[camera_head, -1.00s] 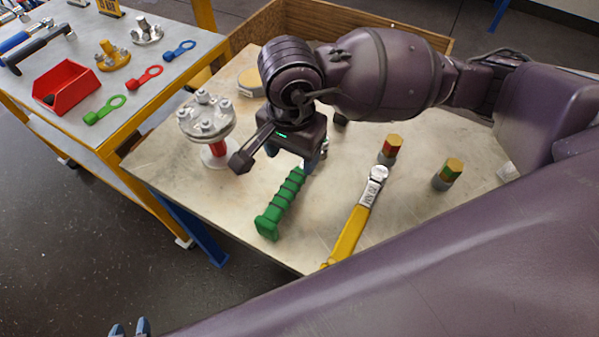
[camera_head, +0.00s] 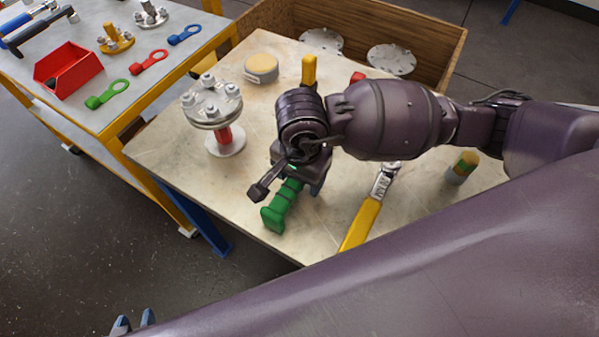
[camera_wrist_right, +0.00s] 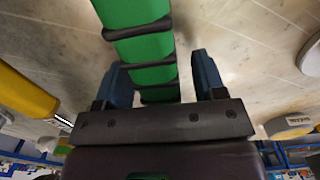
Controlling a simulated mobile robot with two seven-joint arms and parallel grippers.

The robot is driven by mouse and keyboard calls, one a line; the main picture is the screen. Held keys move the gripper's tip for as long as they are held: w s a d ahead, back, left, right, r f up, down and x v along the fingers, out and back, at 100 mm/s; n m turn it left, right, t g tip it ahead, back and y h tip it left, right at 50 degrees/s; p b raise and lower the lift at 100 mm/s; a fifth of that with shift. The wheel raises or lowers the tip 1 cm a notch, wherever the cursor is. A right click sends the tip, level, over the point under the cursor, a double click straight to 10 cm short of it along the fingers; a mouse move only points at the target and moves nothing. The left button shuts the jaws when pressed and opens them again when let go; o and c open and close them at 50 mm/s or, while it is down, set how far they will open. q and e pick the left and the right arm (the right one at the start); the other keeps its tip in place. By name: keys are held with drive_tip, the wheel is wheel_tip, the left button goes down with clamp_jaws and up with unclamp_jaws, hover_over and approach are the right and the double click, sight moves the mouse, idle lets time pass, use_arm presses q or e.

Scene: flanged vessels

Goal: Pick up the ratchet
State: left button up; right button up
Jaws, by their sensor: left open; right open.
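A ridged green handle (camera_head: 275,217), likely the ratchet's, lies on the table, its far end hidden under my right arm. My right gripper (camera_head: 303,184) is over it, pointing down. In the right wrist view the green handle (camera_wrist_right: 142,45) runs between the two blue fingers of the open gripper (camera_wrist_right: 163,78), with a visible gap at the right finger. A yellow-handled wrench (camera_head: 362,222) with a metal head lies to the right, partly hidden by my arm. My left gripper (camera_head: 133,322) is open and empty at the bottom left edge, away from the table.
A bolted flanged vessel (camera_head: 212,105) stands left of my right gripper. A yellow-topped round object (camera_head: 261,67) and an upright yellow piece (camera_head: 309,68) are behind. A wooden crate (camera_head: 440,50) with metal discs borders the back.

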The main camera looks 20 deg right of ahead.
drive_tip(key=c, duration=1.1)
drive_tip(key=shift+r, duration=0.35)
wheel_tip(320, 180, up, 7)
drive_tip(key=shift+f+p, duration=0.2)
drive_tip(key=shift+p, duration=0.6)
wheel_tip(320, 180, up, 13)
drive_tip(key=shift+f+p, duration=0.15)
drive_tip(key=shift+p, duration=0.65)
